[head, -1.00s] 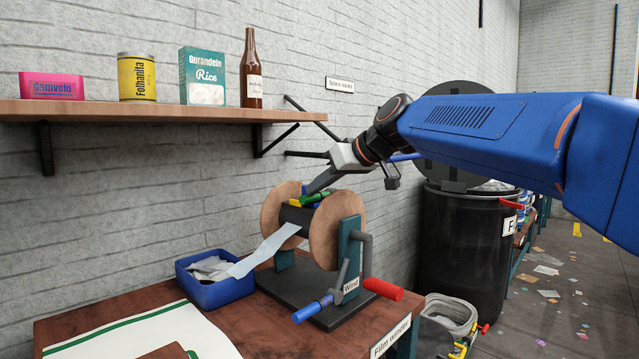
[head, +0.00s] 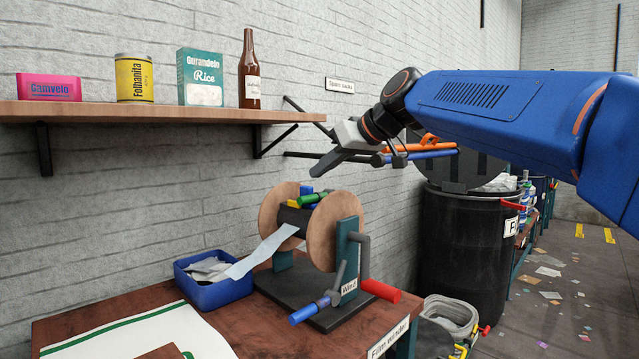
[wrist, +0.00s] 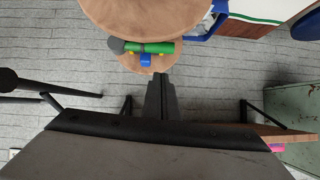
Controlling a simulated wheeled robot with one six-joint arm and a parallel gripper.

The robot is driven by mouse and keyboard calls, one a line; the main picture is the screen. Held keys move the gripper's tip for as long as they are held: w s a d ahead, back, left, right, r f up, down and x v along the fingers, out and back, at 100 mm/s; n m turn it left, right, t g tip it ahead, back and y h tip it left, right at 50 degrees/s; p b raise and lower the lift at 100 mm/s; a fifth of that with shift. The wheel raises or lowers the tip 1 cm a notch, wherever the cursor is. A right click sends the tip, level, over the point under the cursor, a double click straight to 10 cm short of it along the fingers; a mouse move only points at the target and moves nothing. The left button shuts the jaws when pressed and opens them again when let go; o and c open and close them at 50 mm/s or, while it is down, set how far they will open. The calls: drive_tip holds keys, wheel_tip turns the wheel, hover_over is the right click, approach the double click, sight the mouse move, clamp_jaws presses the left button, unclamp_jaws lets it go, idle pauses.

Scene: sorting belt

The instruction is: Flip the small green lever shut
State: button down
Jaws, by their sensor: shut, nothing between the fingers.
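The film winder has two brown round flanges (head: 337,228) on a dark base. A small green lever (head: 313,200) lies across the top of the drum between the flanges, beside a yellow piece (head: 293,204) and a blue piece (head: 306,190). The green lever also shows near the top of the wrist view (wrist: 157,48), lying almost flat across the picture with the blue piece below it. My gripper (head: 318,170) is shut and empty. It hangs above the winder, apart from the lever.
A wooden shelf (head: 120,115) with a bottle (head: 250,75), boxes and a can runs along the wall to the left. Rack prongs (head: 300,154) stick out behind my gripper. A blue bin (head: 213,290) stands left of the winder. A black barrel (head: 465,250) is to the right.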

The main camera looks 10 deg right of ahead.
drive_tip(key=v, duration=0.8)
drive_tip(key=shift+s+r, duration=0.25)
drive_tip(key=shift+s, duration=0.1)
drive_tip(key=s+d+f+m+g+h, duration=0.1)
drive_tip(key=s+d+f+m+h, duration=0.1)
drive_tip(key=s+f, duration=0.7)
drive_tip(key=s+d+f+m+g+h, duration=0.1)
drive_tip(key=s+d+f, duration=0.4)
drive_tip(key=f, duration=1.6)
drive_tip(key=s+d+f+m+g+h, duration=0.2)
drive_tip(key=s+d+f+m+h, duration=0.1)
drive_tip(key=s+f, duration=1)
wheel_tip(320, 180, down, 2)
drive_tip(key=shift+s+d+f+m+h, duration=0.1)
drive_tip(key=shift+s+d+m+h, duration=0.3)
drive_tip(key=shift+d, duration=0.3)
